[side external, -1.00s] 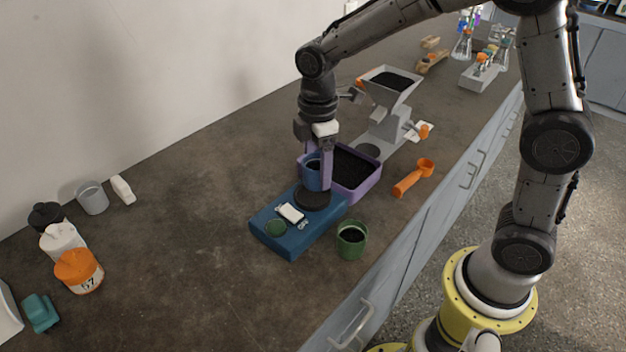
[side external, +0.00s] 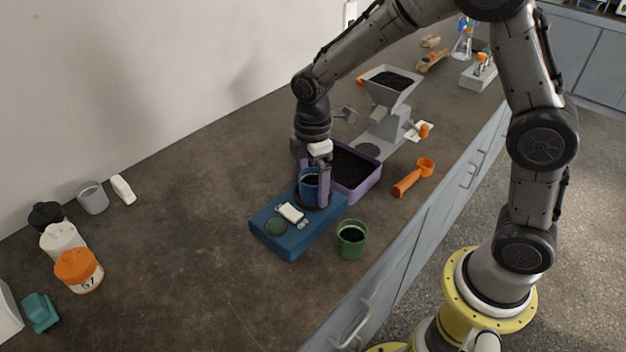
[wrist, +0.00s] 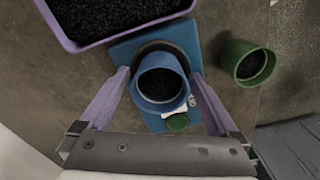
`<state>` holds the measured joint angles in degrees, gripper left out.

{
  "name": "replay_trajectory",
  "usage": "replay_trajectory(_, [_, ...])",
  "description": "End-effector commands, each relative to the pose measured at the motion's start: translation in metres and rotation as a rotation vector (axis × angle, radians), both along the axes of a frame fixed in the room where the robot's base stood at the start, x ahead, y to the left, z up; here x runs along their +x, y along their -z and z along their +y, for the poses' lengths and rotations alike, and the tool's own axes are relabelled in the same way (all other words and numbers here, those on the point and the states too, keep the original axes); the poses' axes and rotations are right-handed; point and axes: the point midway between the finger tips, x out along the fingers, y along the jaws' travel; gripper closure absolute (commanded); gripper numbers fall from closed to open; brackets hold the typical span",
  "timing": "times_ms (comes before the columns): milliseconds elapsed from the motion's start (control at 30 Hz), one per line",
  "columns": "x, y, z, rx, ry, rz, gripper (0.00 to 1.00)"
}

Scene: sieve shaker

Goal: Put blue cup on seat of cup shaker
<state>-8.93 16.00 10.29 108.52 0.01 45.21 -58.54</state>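The blue cup (side external: 308,184), filled with dark granules, is between the purple fingers of my gripper (side external: 314,186). In the wrist view the blue cup (wrist: 162,84) sits upright over the dark round seat (wrist: 150,50) of the blue cup shaker (wrist: 122,50). The fingers of my gripper (wrist: 160,98) lie along both sides of the cup and look closed on it. In the side view the cup shaker (side external: 280,236) lies flat on the counter, and the cup mostly hides its seat. I cannot tell whether the cup's bottom touches the seat.
A green cup (side external: 351,240) with dark contents stands right of the shaker. A purple tray (side external: 364,192) of dark granules is close behind. A grey hopper (side external: 384,115) and an orange scoop (side external: 413,178) are farther back. Bottles (side external: 78,270) stand at left; the counter between is clear.

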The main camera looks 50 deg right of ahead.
Motion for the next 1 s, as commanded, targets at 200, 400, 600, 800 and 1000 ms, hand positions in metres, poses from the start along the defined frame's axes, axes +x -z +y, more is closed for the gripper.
replay_trajectory(200, [0.0, 0.0, 0.0, 0.0, 0.0, 0.0, 0.02])
replay_trajectory(400, [0.001, -0.01, 0.0, 0.0, 0.0, -0.004, 0.02])
replay_trajectory(600, [0.001, -0.045, 0.0, 0.001, 0.0, -0.008, 0.02])
replay_trajectory(800, [0.001, -0.086, 0.0, 0.001, 0.0, -0.005, 0.02])
replay_trajectory(1000, [0.001, -0.114, 0.0, 0.0, 0.0, -0.002, 0.02])
